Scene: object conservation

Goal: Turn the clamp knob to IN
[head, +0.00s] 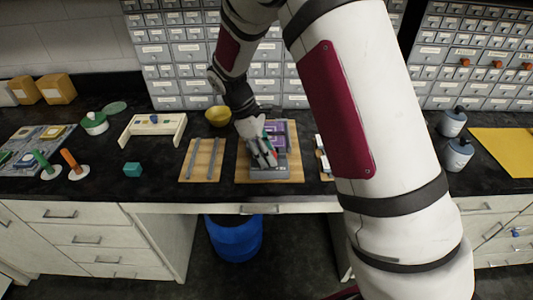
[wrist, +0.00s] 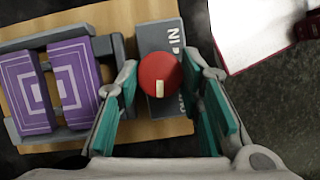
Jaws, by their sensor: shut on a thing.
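The red clamp knob (wrist: 158,70) sits on a grey block (wrist: 152,36) in the wrist view. Its cream mark is on the knob's lower side in the picture. The block's lettering reads IN above the knob; more lettering below is partly hidden. My gripper (wrist: 159,78) has its teal-padded fingers on either side of the knob and is shut on it. The clamp (head: 268,172) also shows in the head view, with my gripper (head: 263,152) over it; the knob is hidden there. Purple patterned blocks (wrist: 25,90) lie in the clamp's grey frame, left of the knob.
The clamp stands on a wooden board (head: 288,179). Another board (head: 203,160) with two grey bars lies to its left, a yellow bowl (head: 218,116) behind. Drawer cabinets line the back.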

